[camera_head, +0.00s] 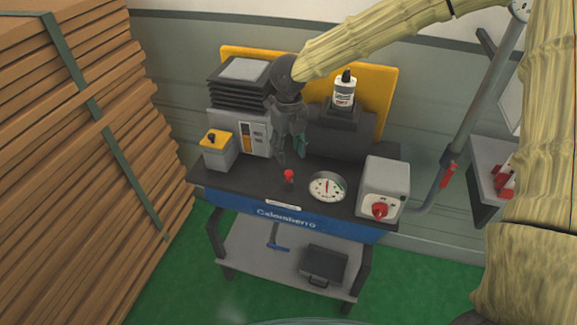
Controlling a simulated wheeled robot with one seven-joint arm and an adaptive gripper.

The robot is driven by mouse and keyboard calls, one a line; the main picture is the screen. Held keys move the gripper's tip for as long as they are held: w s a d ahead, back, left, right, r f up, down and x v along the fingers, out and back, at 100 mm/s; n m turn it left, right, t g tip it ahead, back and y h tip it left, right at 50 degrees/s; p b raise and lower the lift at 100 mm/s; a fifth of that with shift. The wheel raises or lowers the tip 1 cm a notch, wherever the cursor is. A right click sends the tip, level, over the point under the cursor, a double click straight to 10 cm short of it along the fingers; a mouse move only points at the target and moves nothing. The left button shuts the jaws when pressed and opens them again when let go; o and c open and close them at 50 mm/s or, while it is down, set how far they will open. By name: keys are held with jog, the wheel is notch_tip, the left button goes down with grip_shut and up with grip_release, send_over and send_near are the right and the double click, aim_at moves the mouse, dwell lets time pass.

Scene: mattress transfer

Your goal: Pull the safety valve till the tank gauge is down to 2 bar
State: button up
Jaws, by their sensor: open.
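My gripper (291,156) hangs down over the dark bench top with its fingers apart and nothing seen between them. A small red knob (289,175), which looks like the safety valve, stands on the bench just below the fingertips. The gripper appears above and slightly behind it; I cannot tell the exact gap. The round white tank gauge (328,187) is right of the red knob. Its needle points roughly upward, but the numbers are too small to read.
A grey box with a red dial (381,190) stands right of the gauge. A grey and yellow box (218,150) stands on the left. A white bottle (345,90) is at the back. Stacked timber (80,150) rises left of the bench (225,185).

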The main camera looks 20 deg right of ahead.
aim_at(289, 172)
notch_tip(289, 172, down, 8)
jog(key=shift+f+p, duration=0.2)
jog(key=shift+p, duration=0.5)
grip_shut()
